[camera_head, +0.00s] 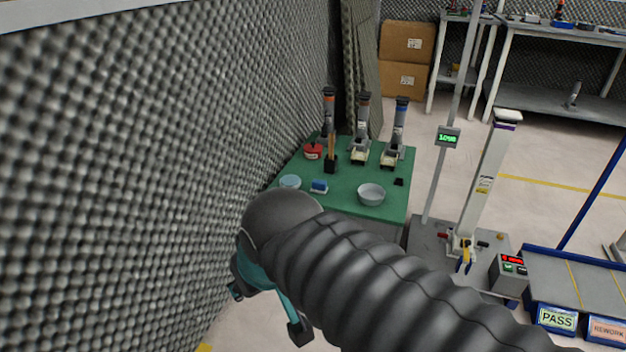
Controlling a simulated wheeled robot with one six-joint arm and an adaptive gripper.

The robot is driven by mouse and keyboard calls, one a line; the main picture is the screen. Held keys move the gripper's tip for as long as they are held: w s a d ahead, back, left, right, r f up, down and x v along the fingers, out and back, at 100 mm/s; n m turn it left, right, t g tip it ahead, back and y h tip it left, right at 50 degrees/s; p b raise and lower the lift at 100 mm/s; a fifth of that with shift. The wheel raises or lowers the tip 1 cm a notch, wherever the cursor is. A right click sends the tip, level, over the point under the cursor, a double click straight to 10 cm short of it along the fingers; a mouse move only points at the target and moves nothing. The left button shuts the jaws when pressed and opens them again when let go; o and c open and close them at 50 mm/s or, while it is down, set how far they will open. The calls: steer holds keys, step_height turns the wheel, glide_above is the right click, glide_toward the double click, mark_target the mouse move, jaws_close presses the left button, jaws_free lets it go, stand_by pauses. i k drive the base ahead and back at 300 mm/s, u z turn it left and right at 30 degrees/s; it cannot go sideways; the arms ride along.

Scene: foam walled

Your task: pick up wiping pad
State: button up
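A small blue and white block (319,187), which looks like the wiping pad, lies on the green table top (335,203) near its front left. It sits between a light blue round dish (290,182) and a grey bowl (371,194). My gripper (268,312) is in the lower middle, nearer to me than the table and apart from the pad. Its teal fingers with dark tips are spread, with nothing seen between them. My ribbed dark arm hides part of the gripper and the table's front.
Several upright tools (363,130), a red item (313,151) and a small black block (399,182) stand on the table. A foam wall (140,150) rises close at the left. A grey station with a tall post (484,185) stands right. Pale floor (545,190) lies beyond.

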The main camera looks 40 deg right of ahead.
mark_target(318, 186)
steer(key=z, duration=0.45)
steer(key=i, duration=0.8)
steer(key=z, duration=1.05)
steer(key=i, duration=0.3)
steer(key=z, duration=0.35)
